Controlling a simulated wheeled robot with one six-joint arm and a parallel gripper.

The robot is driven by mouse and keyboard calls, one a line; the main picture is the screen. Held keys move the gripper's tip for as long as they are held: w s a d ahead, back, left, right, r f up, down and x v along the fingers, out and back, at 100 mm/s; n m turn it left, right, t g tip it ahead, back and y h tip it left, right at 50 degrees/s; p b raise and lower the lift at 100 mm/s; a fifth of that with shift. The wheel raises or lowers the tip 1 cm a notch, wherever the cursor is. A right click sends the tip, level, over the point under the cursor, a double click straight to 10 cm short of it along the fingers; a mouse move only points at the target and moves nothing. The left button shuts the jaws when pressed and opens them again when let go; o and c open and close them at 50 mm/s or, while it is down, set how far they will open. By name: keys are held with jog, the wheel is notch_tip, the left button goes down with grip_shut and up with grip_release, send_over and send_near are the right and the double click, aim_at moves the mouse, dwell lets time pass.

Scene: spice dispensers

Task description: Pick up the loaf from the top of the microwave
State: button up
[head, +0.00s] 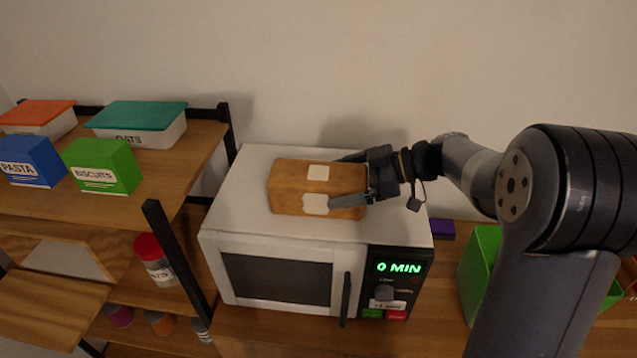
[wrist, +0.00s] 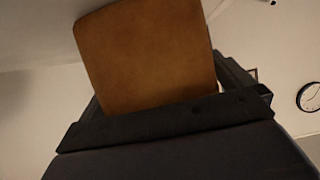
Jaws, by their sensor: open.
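The brown loaf (head: 290,187), with two pale patches, lies on top of the white microwave (head: 240,220). My gripper (head: 352,178) is at the loaf's right end, level with it, with one finger on the far side and one on the near side. The jaws are open around that end; whether either finger touches the loaf I cannot tell. In the wrist view the loaf's end face (wrist: 145,55) fills the space between the fingers. The inner faces of the fingers are mostly hidden.
A wooden shelf at the left holds a blue pasta box (head: 32,161), a green biscuits box (head: 102,167) and lidded tubs. A green bin (head: 481,265) stands right of the microwave, behind my arm. A wall is close behind. The microwave's left top is clear.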

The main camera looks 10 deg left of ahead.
jog(key=shift+c, duration=0.2)
jog(key=c, duration=1)
